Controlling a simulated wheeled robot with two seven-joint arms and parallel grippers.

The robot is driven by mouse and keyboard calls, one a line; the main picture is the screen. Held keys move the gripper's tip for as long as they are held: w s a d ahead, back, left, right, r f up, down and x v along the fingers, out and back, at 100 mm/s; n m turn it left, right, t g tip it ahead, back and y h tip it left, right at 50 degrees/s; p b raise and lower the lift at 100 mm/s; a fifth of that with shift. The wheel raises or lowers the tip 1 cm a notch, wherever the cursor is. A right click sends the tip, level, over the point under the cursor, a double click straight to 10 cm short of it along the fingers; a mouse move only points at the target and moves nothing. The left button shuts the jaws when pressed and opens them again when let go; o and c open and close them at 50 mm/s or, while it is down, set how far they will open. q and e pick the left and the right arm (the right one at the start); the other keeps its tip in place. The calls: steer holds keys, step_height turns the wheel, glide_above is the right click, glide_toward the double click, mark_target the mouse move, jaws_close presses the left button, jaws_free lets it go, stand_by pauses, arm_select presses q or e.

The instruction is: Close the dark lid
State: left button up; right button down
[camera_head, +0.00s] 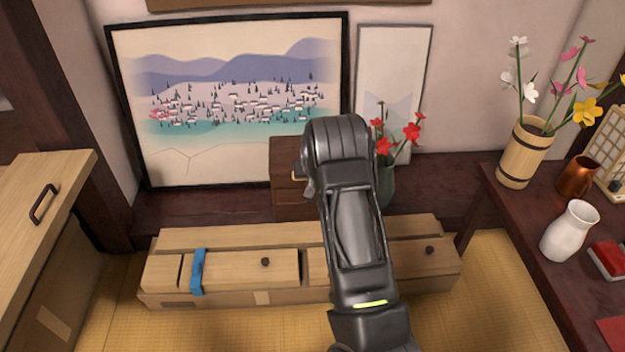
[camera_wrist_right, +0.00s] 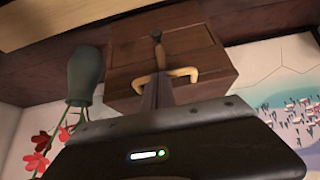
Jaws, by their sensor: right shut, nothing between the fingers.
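A small dark brown wooden box (camera_head: 288,190) stands on the dark ledge at the back wall, partly hidden behind my right arm. It also shows upside down in the right wrist view (camera_wrist_right: 200,45), with a brass handle (camera_wrist_right: 184,75) on it. How far its lid is open is hard to tell. My right gripper (camera_wrist_right: 157,45) is shut and empty, its thin dark fingers reaching across the handle toward the box. Whether they touch is unclear. In the head view its fingers are hidden behind my arm. My left gripper is not in view.
A green vase (camera_head: 385,185) with red flowers stands right of the box. A framed landscape (camera_head: 235,100) leans behind it. A long pale wooden chest (camera_head: 215,240) sits in front. A dark table (camera_head: 520,225) with vases is on the right.

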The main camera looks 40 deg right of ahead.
steer(key=s+a+r+p, duration=0.2)
steer(key=s+a+p, duration=0.3)
steer(key=s, duration=0.2)
steer(key=shift+a+r, duration=0.25)
steer(key=shift+a, duration=0.15)
stand_by(0.6)
